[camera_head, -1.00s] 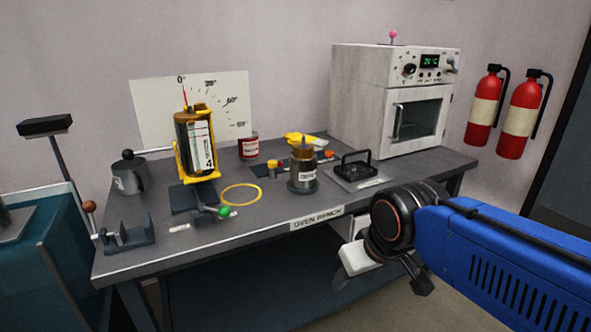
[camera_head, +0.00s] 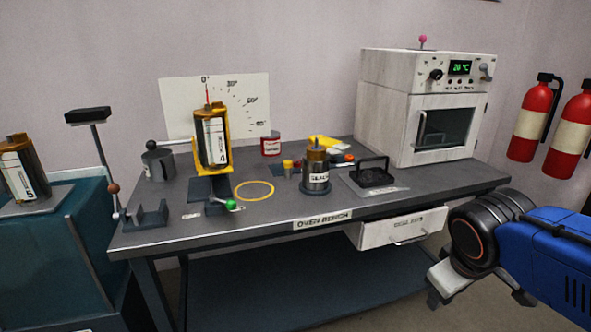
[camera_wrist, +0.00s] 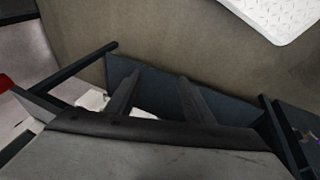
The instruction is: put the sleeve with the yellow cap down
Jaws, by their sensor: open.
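A dark sleeve with a white label marked 4 (camera_head: 216,143) and an amber-brown top stands upright in a yellow cradle (camera_head: 228,152) on the bench. A second labelled sleeve (camera_head: 22,172) stands at the far left on the teal unit, cut by the picture edge. I cannot tell for sure which one has the yellow cap. My gripper (camera_head: 482,297) is in front of the bench at the right, well away from both sleeves. In the wrist view my gripper (camera_wrist: 155,96) has its two fingers apart with nothing between them.
A white drawer (camera_head: 402,231) sits under the front edge. Fire extinguishers (camera_head: 530,122) hang at the right.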

